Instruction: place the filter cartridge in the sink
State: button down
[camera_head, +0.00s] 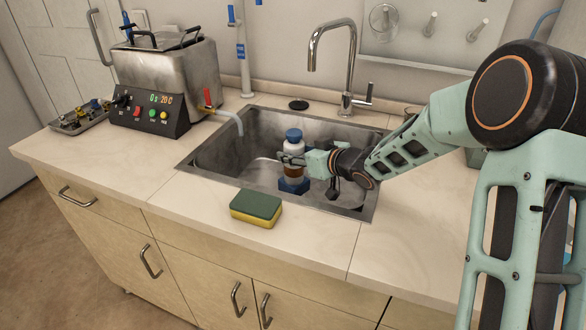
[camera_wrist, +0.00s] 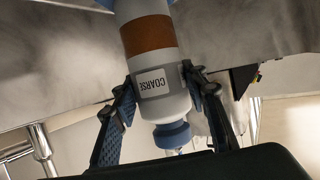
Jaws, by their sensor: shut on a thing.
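The filter cartridge (camera_head: 296,148) is a white cylinder with a brown band and blue ends. It stands about upright inside the steel sink (camera_head: 250,116), below the rim level. The head view does not clearly show whether its blue lower end touches the sink floor. My gripper (camera_head: 290,159) reaches in from the right and is shut on the cartridge's white body. In the wrist view, both fingers flank the cartridge (camera_wrist: 152,62) at its "COARSE" label, and a blue cap with a nozzle shows at its near end.
A tall faucet (camera_head: 345,65) stands behind the sink. A green and yellow sponge (camera_head: 256,208) lies on the front counter. A steel bath with a control panel (camera_head: 165,80) stands left, its hose reaching the sink's edge. A tray of small parts (camera_head: 80,118) sits farther left.

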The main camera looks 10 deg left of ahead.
jog(key=shift+w+a+f, duration=0.3)
jog(key=shift+w+f, duration=0.2)
jog(key=shift+f, duration=0.1)
jog(key=shift+w+f+b, duration=0.15)
jog(key=shift+f+b, duration=0.6)
jog(key=shift+f, duration=0.8)
jog(key=shift+f, duration=0.2)
jog(key=c, duration=1.2)
grip_release()
jog(key=shift+d+r, duration=0.1)
jog(key=shift+r, duration=0.15)
jog(key=p+v, duration=0.1)
jog(key=v, duration=0.6)
jog(key=shift+s+f, duration=0.1)
jog(key=shift+s, duration=0.2)
